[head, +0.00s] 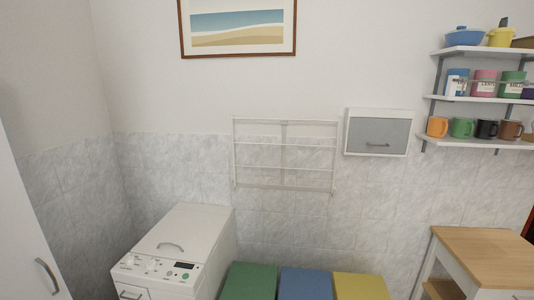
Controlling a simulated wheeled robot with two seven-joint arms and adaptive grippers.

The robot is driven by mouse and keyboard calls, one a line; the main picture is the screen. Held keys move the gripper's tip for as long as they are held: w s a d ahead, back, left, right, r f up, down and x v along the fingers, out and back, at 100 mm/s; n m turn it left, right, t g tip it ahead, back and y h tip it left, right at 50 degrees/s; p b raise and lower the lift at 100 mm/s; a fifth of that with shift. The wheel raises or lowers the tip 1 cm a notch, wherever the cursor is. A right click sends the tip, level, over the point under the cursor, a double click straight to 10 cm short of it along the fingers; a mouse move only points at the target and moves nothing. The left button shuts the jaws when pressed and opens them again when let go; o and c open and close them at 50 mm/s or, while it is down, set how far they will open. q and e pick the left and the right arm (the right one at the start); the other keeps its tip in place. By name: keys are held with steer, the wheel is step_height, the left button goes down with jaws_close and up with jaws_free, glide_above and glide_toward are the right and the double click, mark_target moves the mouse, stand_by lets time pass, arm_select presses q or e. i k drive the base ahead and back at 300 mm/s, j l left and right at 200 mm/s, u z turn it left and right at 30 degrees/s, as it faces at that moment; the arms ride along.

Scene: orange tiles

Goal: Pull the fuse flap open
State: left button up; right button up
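The fuse box (379,132) is a small white box on the wall, right of the middle in the head view. Its grey flap (368,133) looks shut, with a small bar handle (377,145) near the flap's lower edge. Neither of my grippers shows in the head view, so nothing is seen touching the flap.
A white drying rack (285,144) hangs left of the box, and shelves (480,98) with mugs and tins hang right. Below stand a white top-loading washer (190,240), green (249,281), blue (305,283) and yellow (359,286) bins, and a wood-topped cart (485,255).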

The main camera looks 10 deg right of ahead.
mark_target(365, 135)
steer(key=z, duration=1.35)
